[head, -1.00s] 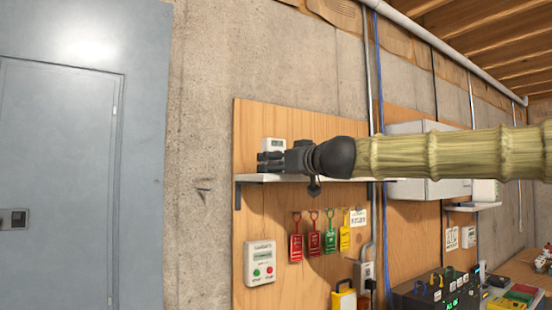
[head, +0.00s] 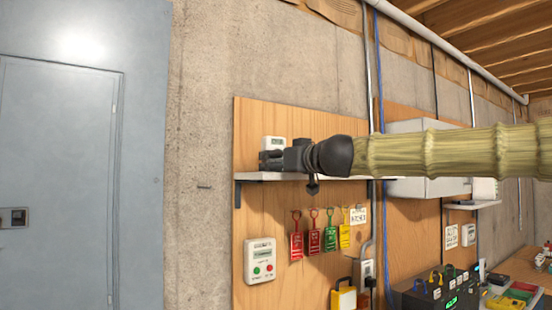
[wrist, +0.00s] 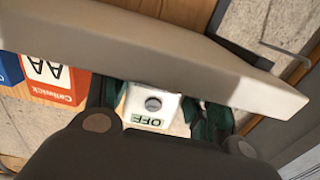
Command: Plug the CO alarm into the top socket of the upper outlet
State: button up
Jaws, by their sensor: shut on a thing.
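The CO alarm (head: 274,143) is a small white unit with a display, standing at the left end of the wall shelf (head: 254,177). In the wrist view the white alarm (wrist: 152,104) appears upside down, with a round grey button and a display reading OFF. My gripper (head: 270,160) is at the alarm, low over the shelf. Its fingers (wrist: 158,115) lie on either side of the alarm and are shut on it. A light-coloured outlet box (head: 366,269) shows low on the board beside the conduit, partly hidden; its sockets are too small to make out.
An orange Cellwick AA box (wrist: 55,83) and a blue box (wrist: 9,68) stand beside the alarm. Below the shelf hang several coloured tags (head: 330,237), with a white control box (head: 263,261) to their left. Bare wall lies left of the board.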

aim_at(277, 149)
jog(key=shift+r, duration=0.1)
jog(key=shift+s+r+p, duration=0.1)
jog(key=shift+r+p, duration=1.3)
jog(key=shift+p, duration=0.15)
